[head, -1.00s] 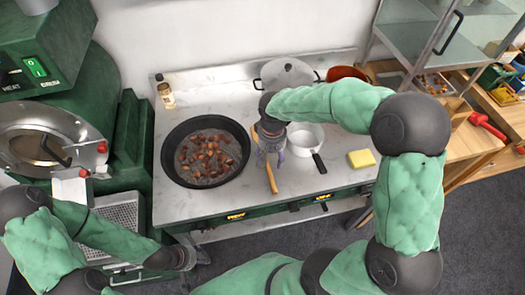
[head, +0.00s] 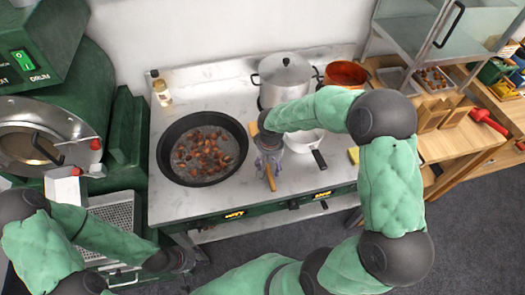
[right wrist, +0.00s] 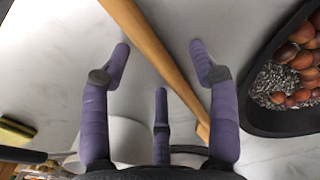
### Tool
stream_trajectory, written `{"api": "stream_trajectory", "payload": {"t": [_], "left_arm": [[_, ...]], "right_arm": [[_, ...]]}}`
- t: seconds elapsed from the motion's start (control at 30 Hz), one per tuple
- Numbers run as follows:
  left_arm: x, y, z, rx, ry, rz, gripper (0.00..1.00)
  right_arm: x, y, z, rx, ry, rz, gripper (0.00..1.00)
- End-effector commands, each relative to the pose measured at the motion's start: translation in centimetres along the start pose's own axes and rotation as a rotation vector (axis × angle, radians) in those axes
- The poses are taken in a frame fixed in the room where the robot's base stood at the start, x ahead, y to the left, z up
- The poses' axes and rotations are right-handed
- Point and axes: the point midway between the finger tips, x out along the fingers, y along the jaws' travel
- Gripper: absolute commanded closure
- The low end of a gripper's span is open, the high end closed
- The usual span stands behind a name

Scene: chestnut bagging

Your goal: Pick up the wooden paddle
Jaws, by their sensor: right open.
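The wooden paddle (head: 270,180) lies on the counter beside the pan, partly hidden under my right arm in the head view. In the right wrist view its light brown shaft (right wrist: 148,45) runs diagonally between my fingers. My right gripper (head: 268,168) is open above the paddle, and its purple fingers (right wrist: 160,62) stand on both sides of the shaft without visibly closing on it. My left gripper (head: 188,259) is low at the left, near the counter's front edge and away from the paddle; its fingers are too unclear to judge.
A black pan (head: 160,158) of chestnuts stands left of the paddle. A white saucepan (head: 301,142) is close on the right, with a yellow sponge (head: 353,155) beyond. A steel pot (head: 284,78) and an orange pot (head: 346,75) stand behind.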

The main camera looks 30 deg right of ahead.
Motion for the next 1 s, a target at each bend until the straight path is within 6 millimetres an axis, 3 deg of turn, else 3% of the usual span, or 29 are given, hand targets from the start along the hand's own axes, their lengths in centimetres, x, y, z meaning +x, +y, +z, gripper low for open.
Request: {"api": "stream_trajectory", "payload": {"t": [0.03, 0.2, 0.27, 0.67, 0.93, 1.0], "left_arm": [[0.0, 0.0, 0.0, 0.000, 0.000, 0.000, 0.60], [0.0, 0.0, 0.0, 0.000, 0.000, 0.000, 0.60], [0.0, 0.0, 0.0, 0.000, 0.000, 0.000, 0.60], [-0.2, 0.1, 0.0, 0.000, 0.000, 0.000, 0.60], [-1.3, 0.5, 0.1, 0.000, 0.000, 0.000, 0.60], [-1.6, 0.6, 0.1, 0.000, 0.000, 0.000, 0.60]], "right_arm": [[0.0, 0.0, 0.0, 0.000, 0.000, 0.000, 0.39], [-0.1, 0.0, 0.0, 0.000, 0.000, 0.000, 0.87], [0.0, 0.0, 0.0, 0.000, 0.000, 0.000, 1.00], [-0.5, 0.0, 0.0, 0.000, 0.001, 0.000, 1.00], [-3.7, 0.0, -0.1, 0.002, 0.003, -0.001, 1.00], [-4.8, -0.4, 1.0, -0.002, 0.004, -0.001, 1.00]]}}
